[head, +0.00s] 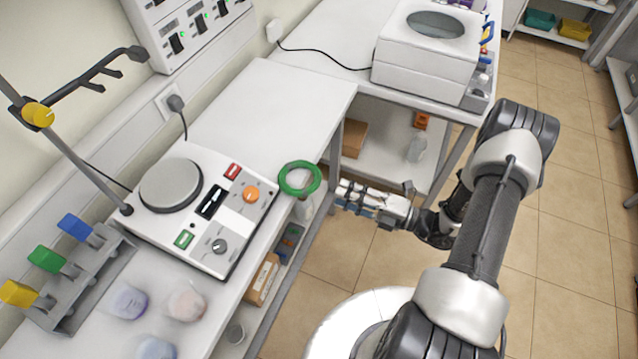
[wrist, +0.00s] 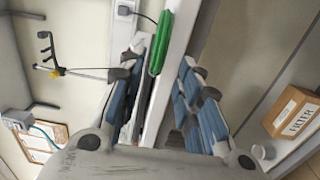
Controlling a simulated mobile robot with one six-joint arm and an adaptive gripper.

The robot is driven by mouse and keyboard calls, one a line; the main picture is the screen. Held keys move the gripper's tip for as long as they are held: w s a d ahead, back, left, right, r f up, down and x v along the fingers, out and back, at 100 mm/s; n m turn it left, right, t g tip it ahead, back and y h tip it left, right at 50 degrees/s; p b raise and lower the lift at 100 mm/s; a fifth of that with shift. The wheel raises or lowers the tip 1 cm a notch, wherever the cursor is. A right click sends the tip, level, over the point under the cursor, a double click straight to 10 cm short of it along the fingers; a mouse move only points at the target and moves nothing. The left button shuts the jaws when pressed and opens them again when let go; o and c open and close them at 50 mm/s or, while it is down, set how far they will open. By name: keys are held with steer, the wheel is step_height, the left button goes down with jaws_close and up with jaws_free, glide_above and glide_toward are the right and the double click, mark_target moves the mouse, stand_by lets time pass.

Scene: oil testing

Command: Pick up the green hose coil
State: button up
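The green hose coil (head: 318,179) is a ring at the edge of the white bench, right of the hotplate stirrer (head: 262,215). In the wrist view it shows edge-on as a green band (wrist: 160,45), ahead of and between my fingers. My gripper (head: 342,194) is to the right of the coil, low beside the bench edge, pointing at it. In the wrist view the fingers of my gripper (wrist: 163,72) are spread apart with nothing between their pads. A small gap shows between fingertips and coil.
The bench top (head: 270,100) behind the coil is clear. A white machine (head: 425,65) stands on the far bench. A rack with coloured handles (head: 75,285) and several flasks (head: 128,302) stand at left. A cardboard box (head: 262,280) is on the shelf below.

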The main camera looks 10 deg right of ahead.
steer(key=x, duration=0.7)
jaws_close()
stand_by(1.0)
step_height(320, 180, up, 3)
steer(key=shift+f+p, duration=0.2)
steer(key=shift+p, duration=0.8)
steer(key=shift+w, duration=0.1)
steer(key=s+d+r+p, duration=0.3)
steer(key=s+d+r, duration=0.2)
steer(key=s+d, duration=0.3)
steer(key=d, duration=0.3)
steer(key=shift+s+p, duration=0.15)
steer(key=shift+p, duration=0.15)
steer(key=shift+d, duration=0.1)
